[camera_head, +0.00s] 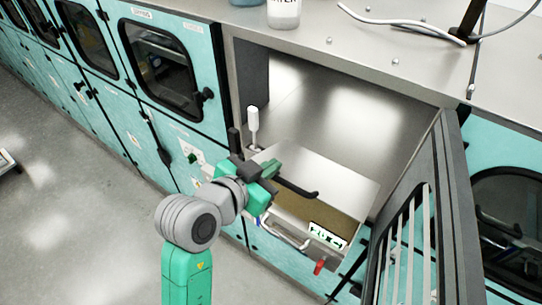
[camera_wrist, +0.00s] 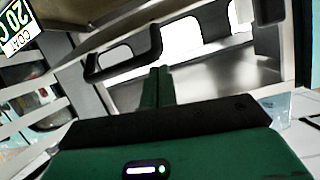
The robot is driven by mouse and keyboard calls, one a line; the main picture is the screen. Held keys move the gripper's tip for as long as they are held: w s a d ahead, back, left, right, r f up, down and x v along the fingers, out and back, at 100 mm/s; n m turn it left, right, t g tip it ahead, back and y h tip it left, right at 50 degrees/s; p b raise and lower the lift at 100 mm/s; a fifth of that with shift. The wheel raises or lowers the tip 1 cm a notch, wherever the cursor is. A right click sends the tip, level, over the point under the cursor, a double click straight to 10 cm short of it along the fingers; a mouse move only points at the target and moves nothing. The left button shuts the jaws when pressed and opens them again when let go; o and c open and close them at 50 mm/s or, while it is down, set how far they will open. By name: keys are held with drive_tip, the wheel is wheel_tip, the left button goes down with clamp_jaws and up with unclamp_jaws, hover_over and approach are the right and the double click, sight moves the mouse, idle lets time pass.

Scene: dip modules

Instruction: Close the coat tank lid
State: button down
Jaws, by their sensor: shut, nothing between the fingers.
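A black bar handle (camera_head: 297,188) is on the lid and shows as a dark loop in the wrist view (camera_wrist: 122,52). My gripper (camera_head: 278,178) is at the handle's left end. In the wrist view its green fingers (camera_wrist: 161,80) are together and empty, beside the handle; contact is unclear.
A barred bay door (camera_head: 425,230) stands open at the right. A white-topped stick (camera_head: 253,125) stands at the tank's back left. A curved front handle (camera_head: 285,238) and red valve (camera_head: 320,267) stick out below. The steel counter above holds bottles and cables.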

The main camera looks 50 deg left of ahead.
drive_tip(key=shift+s+f, duration=0.2)
drive_tip(key=shift+f, duration=0.05)
